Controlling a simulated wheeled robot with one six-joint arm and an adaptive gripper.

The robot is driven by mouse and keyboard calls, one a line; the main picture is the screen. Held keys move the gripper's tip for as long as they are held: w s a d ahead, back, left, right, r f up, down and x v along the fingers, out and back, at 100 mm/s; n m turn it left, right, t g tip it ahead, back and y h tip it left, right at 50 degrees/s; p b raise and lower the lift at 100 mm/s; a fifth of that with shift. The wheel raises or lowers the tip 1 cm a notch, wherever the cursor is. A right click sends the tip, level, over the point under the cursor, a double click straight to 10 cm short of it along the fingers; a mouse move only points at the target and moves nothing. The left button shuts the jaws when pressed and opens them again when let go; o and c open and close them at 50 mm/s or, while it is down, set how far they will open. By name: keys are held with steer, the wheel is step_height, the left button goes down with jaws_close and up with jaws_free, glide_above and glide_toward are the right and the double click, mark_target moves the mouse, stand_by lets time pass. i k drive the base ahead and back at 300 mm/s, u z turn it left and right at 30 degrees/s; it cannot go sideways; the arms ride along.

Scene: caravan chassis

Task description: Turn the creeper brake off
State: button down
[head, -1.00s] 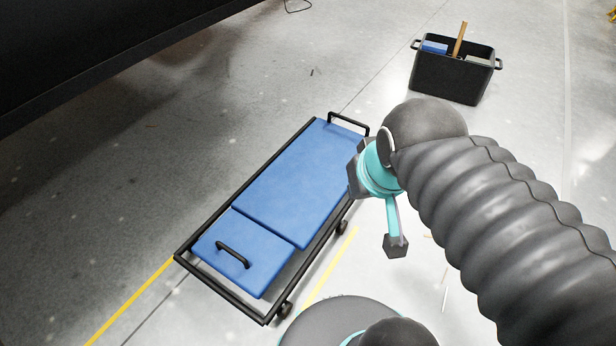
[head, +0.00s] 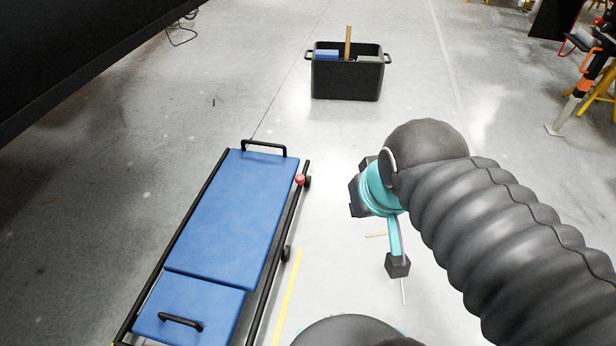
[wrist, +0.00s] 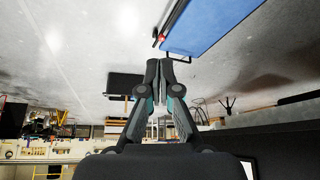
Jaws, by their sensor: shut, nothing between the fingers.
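The creeper (head: 228,205) is a long blue padded board in a black frame on castors, on the floor left of my arm in the head view. A red knob (head: 299,179), perhaps its brake, sits on the frame's right rail near the far end. The creeper (wrist: 205,28) and the red knob (wrist: 161,39) also show at the top of the wrist view. My gripper (wrist: 159,63) is shut and empty, apart from the creeper.
A black tote (head: 346,79) with a wooden handle and a blue item stands beyond the creeper. A dark chassis (head: 70,55) overhangs the left. Orange and yellow equipment (head: 590,80) stands at far right. Floor between creeper and tote is clear.

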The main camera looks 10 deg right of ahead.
mark_target(299, 178)
steer(key=u, duration=0.55)
steer(key=k, duration=1.3)
steer(key=z, duration=0.15)
steer(key=i, duration=0.75)
steer(key=z, duration=0.85)
steer(key=i, duration=1.2)
steer(key=u, duration=0.3)
